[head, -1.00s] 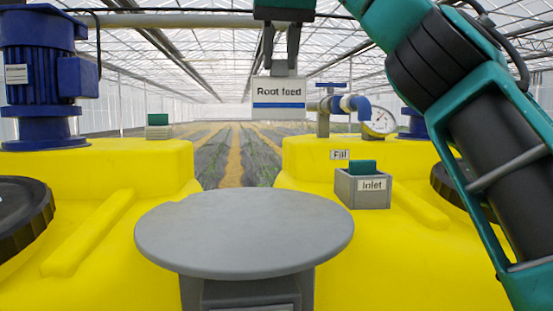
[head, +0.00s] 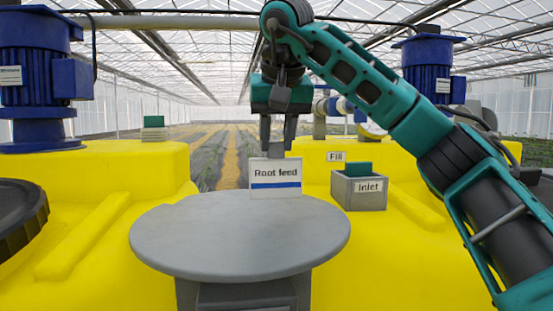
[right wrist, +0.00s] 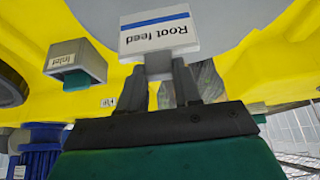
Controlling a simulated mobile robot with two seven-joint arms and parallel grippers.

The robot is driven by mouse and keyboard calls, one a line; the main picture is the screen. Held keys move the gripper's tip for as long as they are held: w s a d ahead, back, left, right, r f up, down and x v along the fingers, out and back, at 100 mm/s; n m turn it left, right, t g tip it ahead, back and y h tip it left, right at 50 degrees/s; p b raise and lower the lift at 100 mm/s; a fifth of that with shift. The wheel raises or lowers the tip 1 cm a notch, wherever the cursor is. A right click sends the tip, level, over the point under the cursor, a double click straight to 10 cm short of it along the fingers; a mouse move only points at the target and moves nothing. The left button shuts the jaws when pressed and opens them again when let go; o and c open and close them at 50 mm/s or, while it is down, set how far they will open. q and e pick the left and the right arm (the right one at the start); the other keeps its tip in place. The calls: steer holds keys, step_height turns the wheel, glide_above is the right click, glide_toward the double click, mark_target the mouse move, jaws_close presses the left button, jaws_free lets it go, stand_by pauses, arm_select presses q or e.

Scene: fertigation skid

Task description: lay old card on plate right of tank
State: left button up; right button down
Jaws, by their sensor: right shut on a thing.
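A white card (head: 275,185) reading "Root feed", with a blue stripe, is upright in my right gripper (head: 277,146). The fingers are shut on a grey piece at its upper edge. In the right wrist view the card (right wrist: 158,34) appears upside down beyond the fingertips (right wrist: 168,72). In the head view its lower part overlaps the far right part of a round grey plate (head: 225,235) on a stand. I cannot tell whether it touches the plate. Yellow tanks (head: 105,165) stand on both sides. My left gripper is out of view.
A grey box labelled "Inlet" (head: 348,195) with a green block sits just right of the plate. A "Fill" label (head: 336,156) is behind it. Blue motors (head: 38,75) rise at left and right (head: 427,70). The plate's top is otherwise bare.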

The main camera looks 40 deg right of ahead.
mark_target(276, 163)
steer(key=shift+f, duration=2)
steer(key=c, duration=0.8)
jaws_free()
steer(key=shift+f, duration=0.1)
steer(key=v, duration=1.2)
steer(key=shift+a, duration=0.1)
